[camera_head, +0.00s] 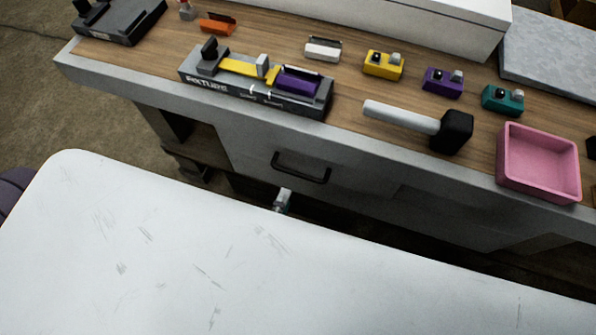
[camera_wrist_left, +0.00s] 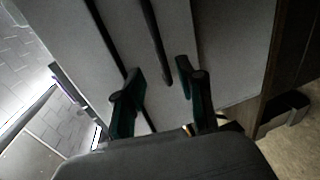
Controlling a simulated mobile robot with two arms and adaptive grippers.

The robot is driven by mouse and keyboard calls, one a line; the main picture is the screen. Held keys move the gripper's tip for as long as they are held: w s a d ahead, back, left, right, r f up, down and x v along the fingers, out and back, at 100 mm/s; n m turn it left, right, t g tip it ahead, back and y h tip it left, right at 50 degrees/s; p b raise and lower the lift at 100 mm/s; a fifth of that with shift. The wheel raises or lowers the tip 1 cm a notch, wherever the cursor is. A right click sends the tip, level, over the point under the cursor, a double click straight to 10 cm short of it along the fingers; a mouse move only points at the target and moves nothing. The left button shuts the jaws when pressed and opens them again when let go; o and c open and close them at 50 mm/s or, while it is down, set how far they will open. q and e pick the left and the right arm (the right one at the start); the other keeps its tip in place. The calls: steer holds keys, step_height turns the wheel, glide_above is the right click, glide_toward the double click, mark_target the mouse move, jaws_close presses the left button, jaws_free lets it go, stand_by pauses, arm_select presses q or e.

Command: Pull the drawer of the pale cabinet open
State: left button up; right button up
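The pale cabinet (camera_head: 245,140) stands under the wood-topped bench. Its drawer front carries a dark bar handle (camera_head: 301,168) and looks flush with the cabinet. In the left wrist view the handle (camera_wrist_left: 156,40) is a dark bar on the grey front, with its end appearing between my fingers. My left gripper (camera_wrist_left: 161,88) is open, with its two dark fingers spread toward the front. I cannot tell whether they touch the handle. In the head view only a small part of my left gripper (camera_head: 283,200) shows, just below the handle. My right gripper is not in view.
A scratched white surface (camera_head: 190,250) fills the foreground and hides the lower cabinet. The bench top holds a fixture (camera_head: 255,96), a mallet (camera_head: 452,132), a pink tray (camera_head: 538,186) and several small coloured blocks. A dark narrow gap lies between bench and white surface.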

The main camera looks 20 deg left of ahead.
mark_target(297, 173)
arm_select(q)
steer(key=x, duration=0.9)
steer(key=shift+w, duration=0.3)
jaws_close()
